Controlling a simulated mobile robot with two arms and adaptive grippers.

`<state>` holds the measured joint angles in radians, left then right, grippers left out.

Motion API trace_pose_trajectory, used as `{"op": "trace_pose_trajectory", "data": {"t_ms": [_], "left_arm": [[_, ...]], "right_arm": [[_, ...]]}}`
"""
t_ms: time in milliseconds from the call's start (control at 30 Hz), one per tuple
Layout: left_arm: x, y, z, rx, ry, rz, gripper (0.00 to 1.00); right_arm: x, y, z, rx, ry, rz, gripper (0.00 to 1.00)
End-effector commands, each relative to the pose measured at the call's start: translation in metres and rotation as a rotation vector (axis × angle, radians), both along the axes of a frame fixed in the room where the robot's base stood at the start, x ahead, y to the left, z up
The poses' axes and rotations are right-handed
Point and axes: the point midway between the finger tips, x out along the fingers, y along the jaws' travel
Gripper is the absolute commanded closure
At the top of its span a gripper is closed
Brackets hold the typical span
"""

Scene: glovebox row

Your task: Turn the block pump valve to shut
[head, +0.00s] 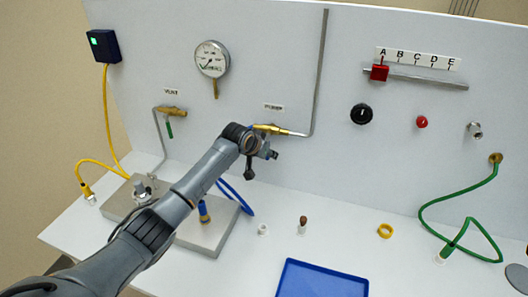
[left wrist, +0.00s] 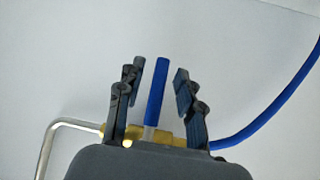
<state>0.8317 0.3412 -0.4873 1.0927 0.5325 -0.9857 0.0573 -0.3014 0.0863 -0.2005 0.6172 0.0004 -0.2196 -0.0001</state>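The pump valve is a brass body (head: 266,127) on the back panel, under a small label (head: 273,106), with a grey pipe leaving it to the right and upward. In the left wrist view its brass body (left wrist: 165,134) carries a blue lever handle (left wrist: 156,85) standing square across it. My left gripper (head: 260,164) is at the valve, and its wrist hides the handle in the head view. In the left wrist view the gripper (left wrist: 158,85) is open, with one finger on each side of the handle and a visible gap on both sides. My right gripper is not in view.
A vent valve (head: 171,111) with a green handle (head: 169,130) is to the left. A gauge (head: 212,59) is above. A blue hose (left wrist: 275,115) joins the pump valve. Metal blocks (head: 207,238) and a blue tray (head: 318,282) are below on the bench.

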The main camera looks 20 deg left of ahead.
Motion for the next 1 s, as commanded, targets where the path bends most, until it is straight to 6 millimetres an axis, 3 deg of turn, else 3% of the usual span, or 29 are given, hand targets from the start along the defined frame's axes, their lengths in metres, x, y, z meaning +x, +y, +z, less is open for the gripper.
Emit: {"op": "trace_pose_trajectory", "data": {"t_ms": [167, 633, 1000], "left_arm": [[-0.011, 0.003, 0.011, 0.0, -0.002, 0.0, 0.64], [-0.07, 0.014, 0.071, 0.001, 0.0, 0.0, 0.64], [-0.083, 0.016, 0.083, 0.001, 0.003, 0.001, 0.64]], "right_arm": [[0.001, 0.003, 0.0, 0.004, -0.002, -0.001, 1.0], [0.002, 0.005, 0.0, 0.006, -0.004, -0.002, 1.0], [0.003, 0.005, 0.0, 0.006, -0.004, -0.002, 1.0]]}}
